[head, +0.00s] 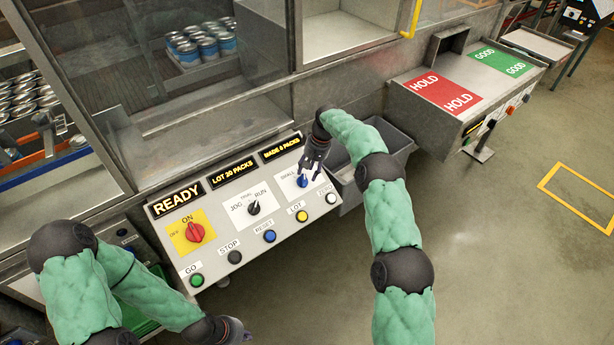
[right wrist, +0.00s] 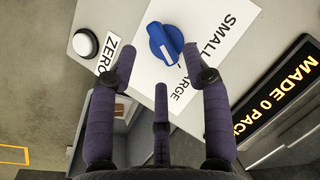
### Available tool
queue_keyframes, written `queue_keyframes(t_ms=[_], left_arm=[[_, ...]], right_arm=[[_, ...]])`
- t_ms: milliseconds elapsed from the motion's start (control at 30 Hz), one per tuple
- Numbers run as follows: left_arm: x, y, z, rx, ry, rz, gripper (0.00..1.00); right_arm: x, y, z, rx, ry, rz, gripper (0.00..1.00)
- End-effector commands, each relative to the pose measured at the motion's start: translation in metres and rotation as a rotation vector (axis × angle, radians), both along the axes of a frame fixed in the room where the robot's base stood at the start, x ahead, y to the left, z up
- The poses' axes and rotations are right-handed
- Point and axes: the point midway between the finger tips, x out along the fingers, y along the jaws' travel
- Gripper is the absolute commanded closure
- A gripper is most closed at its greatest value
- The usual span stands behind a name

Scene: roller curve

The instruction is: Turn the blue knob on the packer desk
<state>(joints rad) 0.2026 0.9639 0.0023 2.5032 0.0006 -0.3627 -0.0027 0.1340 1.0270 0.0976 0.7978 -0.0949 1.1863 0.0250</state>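The blue knob (head: 302,181) sits on a white label reading SMALL and LARGE at the right end of the packer desk (head: 262,240). In the right wrist view the blue knob (right wrist: 164,44) lies just beyond the fingertips, with its ridge tilted. My right gripper (head: 308,172) is above the knob, pointing down at it. In the right wrist view its fingers (right wrist: 158,65) are spread apart with nothing between them, and a gap to the knob seems to show. My left gripper (head: 240,335) is low at the bottom of the head view, partly cut off; its fingers are unclear.
On the desk are a red switch (head: 195,232), a black knob (head: 253,208) and several push buttons, including a white ZERO button (head: 331,198) near the blue knob. A grey bin (head: 396,147) stands right of the desk. The floor at right is open.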

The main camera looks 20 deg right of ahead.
Motion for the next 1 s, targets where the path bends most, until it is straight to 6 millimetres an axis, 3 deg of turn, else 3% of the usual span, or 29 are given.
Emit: queue_keyframes(t_ms=[200, 400, 600, 1000], left_arm=[[0.000, 0.000, 0.000, 0.000, 0.000, 0.000, 1.00], [0.000, 0.000, 0.000, 0.000, 0.000, 0.000, 1.00], [0.000, 0.000, 0.000, 0.000, 0.000, 0.000, 1.00], [0.000, 0.000, 0.000, 0.000, 0.000, 0.000, 1.00]], right_arm=[[-0.001, -0.012, 0.044, 0.000, -0.002, -0.001, 0.51], [-0.002, -0.019, 0.069, 0.000, 0.002, 0.000, 0.51], [-0.003, -0.022, 0.078, 0.001, 0.004, 0.000, 0.51], [-0.003, -0.022, 0.079, 0.000, 0.004, 0.000, 0.51]])
